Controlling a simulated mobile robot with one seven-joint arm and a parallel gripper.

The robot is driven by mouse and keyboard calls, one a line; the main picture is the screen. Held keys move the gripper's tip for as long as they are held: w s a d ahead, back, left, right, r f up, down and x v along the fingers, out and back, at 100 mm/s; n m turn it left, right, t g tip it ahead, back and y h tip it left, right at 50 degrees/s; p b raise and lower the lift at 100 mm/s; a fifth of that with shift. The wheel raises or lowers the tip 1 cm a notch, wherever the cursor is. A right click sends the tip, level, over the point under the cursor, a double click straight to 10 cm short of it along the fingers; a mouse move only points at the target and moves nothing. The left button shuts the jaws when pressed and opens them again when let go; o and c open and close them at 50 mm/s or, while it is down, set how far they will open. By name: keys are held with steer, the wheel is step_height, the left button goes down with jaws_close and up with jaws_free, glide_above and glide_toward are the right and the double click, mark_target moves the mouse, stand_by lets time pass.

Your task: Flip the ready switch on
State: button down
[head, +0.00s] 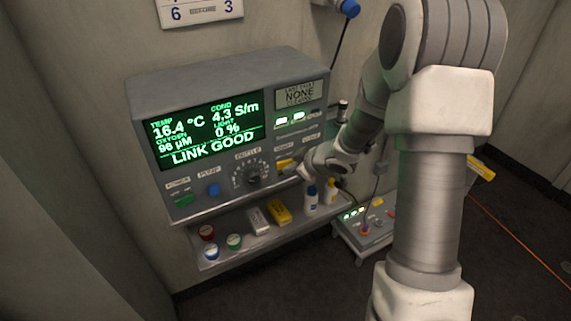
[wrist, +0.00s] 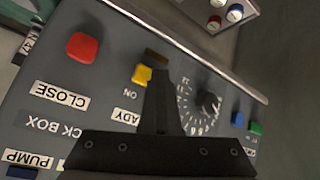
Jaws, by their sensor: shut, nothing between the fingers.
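The ready switch is a yellow piece (wrist: 142,75) on the grey panel in the wrist view, with the words "ON" and a partly hidden "ADY" near it. The panel appears upside down there. In the head view a small yellow piece (head: 285,163) shows at the lower right of the console front. My gripper (wrist: 158,75) is shut and empty, its dark fingertips right beside the yellow piece. I cannot tell whether they touch it. A brown piece (wrist: 156,57) shows just past the fingertips. My arm hides part of the panel in the head view.
A dial (wrist: 207,103) and a red button (wrist: 83,46) flank the switch. The console screen (head: 210,130) reads "LINK GOOD". A shelf (head: 255,243) below holds bottles, boxes and several small jars. A lower unit (head: 352,240) stands right of the shelf.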

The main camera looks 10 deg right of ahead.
steer(key=shift+w+a+r, duration=0.15)
steer(key=shift+w+r, duration=0.05)
steer(key=shift+w, duration=0.05)
stand_by(0.4)
steer(key=shift+s, duration=0.2)
steer(key=shift+s+a, duration=0.15)
steer(key=shift+s, duration=0.05)
steer(key=shift+f, duration=0.1)
steer(key=s, duration=0.2)
steer(key=s+d, duration=0.1)
steer(key=s, duration=0.2)
steer(key=shift+d, duration=0.15)
stand_by(0.4)
